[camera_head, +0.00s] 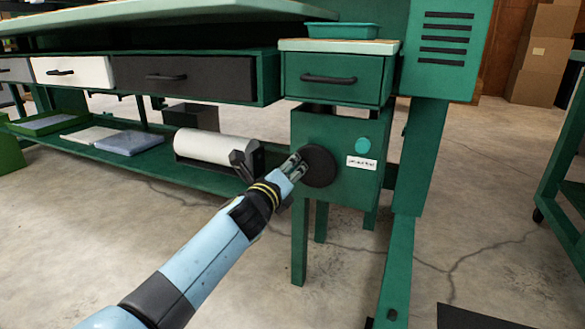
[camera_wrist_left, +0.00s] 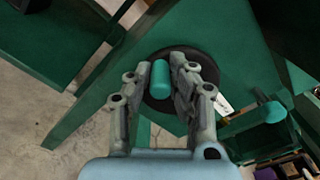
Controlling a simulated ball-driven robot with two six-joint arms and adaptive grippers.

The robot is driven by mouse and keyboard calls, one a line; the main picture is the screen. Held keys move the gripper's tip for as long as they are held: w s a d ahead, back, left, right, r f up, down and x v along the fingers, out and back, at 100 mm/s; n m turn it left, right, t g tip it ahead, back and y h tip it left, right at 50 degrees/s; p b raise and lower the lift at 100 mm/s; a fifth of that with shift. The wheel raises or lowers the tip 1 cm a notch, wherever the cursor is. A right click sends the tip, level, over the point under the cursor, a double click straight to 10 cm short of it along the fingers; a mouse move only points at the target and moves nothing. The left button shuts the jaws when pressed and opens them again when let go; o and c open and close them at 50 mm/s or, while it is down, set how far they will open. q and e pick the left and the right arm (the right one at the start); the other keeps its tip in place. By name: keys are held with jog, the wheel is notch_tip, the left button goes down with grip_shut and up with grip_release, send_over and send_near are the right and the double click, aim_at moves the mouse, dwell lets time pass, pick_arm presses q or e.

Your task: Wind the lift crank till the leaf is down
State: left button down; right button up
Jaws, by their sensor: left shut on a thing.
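The lift crank is a dark round disc (camera_head: 321,168) on the front of a green box (camera_head: 340,190) under a drawer unit. Its teal handle (camera_wrist_left: 160,76) stands out from the disc (camera_wrist_left: 153,104) in the left wrist view. My left gripper (camera_head: 300,166) is shut on this handle, one finger on each side; it also shows in the left wrist view (camera_wrist_left: 161,82). The handle is hidden behind the fingers in the head view. A pale-edged top (camera_head: 340,46) lies over the drawer; I cannot tell for certain whether it is the leaf. My right gripper is out of view.
A teal tray (camera_head: 340,30) rests on the pale top. A white roll (camera_head: 215,146) lies left of my gripper. A green post (camera_head: 420,155) stands at right. Open floor lies in front.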

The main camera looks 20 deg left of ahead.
aim_at(319, 179)
pick_arm(q)
jog(key=f+b, duration=0.1)
jog(key=f, duration=0.1)
jog(key=d+f, duration=0.1)
jog(key=shift+s+f+b, duration=0.2)
jog(key=shift+f+b, duration=0.2)
jog(key=shift+w+d+f, duration=0.1)
jog(key=shift+d+f, duration=0.05)
jog(key=shift+d, duration=0.1)
jog(key=shift+w+d+r, duration=0.1)
jog(key=shift+d+r, duration=0.05)
jog(key=shift+r, duration=0.3)
jog(key=shift+w+d+f+b, duration=0.15)
jog(key=shift+d+b, duration=0.4)
jog(key=shift+d, duration=1.45)
jog(key=c, duration=1.2)
grip_release()
jog(key=shift+a+r, duration=0.1)
jog(key=shift+r, duration=0.2)
jog(key=shift+f, duration=0.15)
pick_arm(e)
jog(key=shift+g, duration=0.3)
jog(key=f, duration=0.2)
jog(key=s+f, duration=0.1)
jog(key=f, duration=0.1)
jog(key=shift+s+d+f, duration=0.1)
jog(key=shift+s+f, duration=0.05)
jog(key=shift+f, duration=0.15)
